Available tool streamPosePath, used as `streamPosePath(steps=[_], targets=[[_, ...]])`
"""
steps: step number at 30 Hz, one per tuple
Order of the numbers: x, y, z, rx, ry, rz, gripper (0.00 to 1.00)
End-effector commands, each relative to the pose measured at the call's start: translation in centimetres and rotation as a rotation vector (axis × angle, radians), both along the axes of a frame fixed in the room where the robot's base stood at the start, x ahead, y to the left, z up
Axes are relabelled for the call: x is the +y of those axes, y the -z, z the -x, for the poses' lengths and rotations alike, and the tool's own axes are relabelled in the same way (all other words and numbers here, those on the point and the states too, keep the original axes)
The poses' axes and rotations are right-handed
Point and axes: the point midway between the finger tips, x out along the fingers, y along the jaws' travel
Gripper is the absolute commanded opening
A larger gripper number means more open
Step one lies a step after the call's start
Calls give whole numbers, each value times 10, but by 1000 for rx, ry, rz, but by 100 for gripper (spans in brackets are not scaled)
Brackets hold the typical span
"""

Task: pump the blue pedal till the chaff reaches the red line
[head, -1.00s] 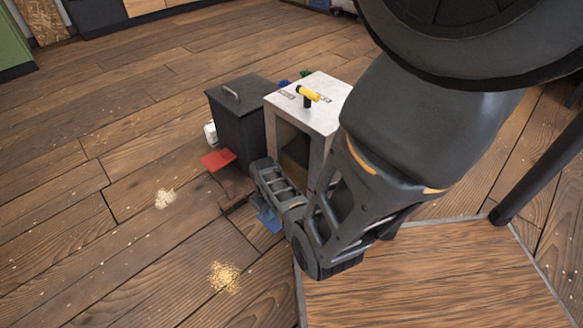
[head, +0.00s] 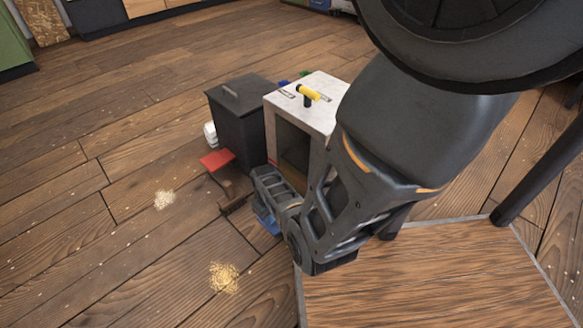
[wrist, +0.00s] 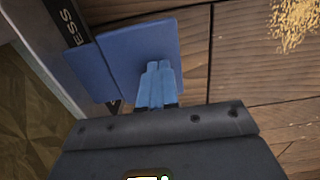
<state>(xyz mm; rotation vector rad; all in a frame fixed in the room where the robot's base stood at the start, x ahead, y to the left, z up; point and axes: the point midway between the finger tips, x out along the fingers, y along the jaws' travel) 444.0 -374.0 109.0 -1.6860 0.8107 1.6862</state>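The blue pedal (head: 268,224) sits low at the front of the pale box (head: 321,117), partly covered by my arm. In the wrist view the blue pedal (wrist: 124,52) is a flat blue plate beside a black label reading "ESS". My gripper (wrist: 159,66) has its two light-blue fingers together, with nothing seen between them. The fingertips overlap the plate in that view; I cannot tell whether they touch it. The box's dark front opening is partly hidden by my arm. I cannot make out the chaff level or the red line clearly.
A yellow-handled lever (head: 308,92) is on the box top. Chaff piles (head: 224,278) lie on the floor. Floor to the left is mostly open.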

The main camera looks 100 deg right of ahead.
Motion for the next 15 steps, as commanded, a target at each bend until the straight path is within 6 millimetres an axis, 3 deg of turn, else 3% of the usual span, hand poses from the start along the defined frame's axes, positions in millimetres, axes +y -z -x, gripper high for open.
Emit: streamPosePath(steps=[15], targets=[[0,18,0,-1,0,-1,0]])
